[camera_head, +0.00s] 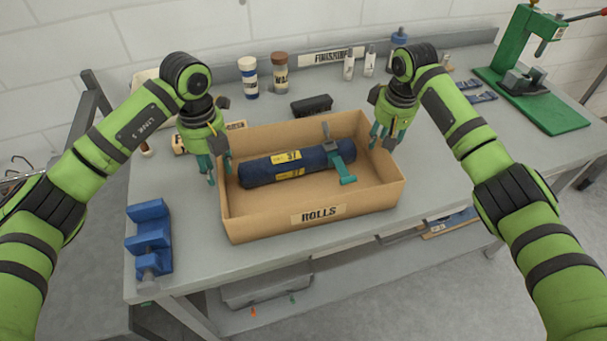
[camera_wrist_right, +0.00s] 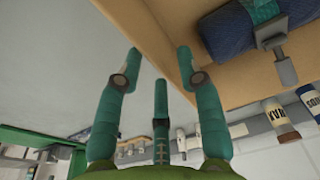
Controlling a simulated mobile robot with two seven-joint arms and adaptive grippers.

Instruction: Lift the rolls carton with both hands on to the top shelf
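The rolls carton (camera_head: 252,226), an open tan box labelled ROLLS, sits on the grey bench. A dark blue roll (camera_head: 262,172) with yellow labels lies in it, with a grey and teal clamp-like tool (camera_head: 346,166) across its right end. My left gripper (camera_head: 216,172) is at the carton's left wall with its fingers apart. My right gripper (camera_head: 384,138) is at the right wall near the back corner. In the right wrist view, the right gripper (camera_wrist_right: 159,58) has its fingers spread, with the carton's wall (camera_wrist_right: 168,35) between or just beyond the tips; contact is unclear. I cannot identify the top shelf.
A blue block fixture (camera_head: 150,240) stands at the bench's front left. A black case (camera_head: 312,105), jars (camera_head: 280,72) and bottles are behind the carton. A green press (camera_head: 530,80) stands at the back right. The bench right of the carton is largely clear.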

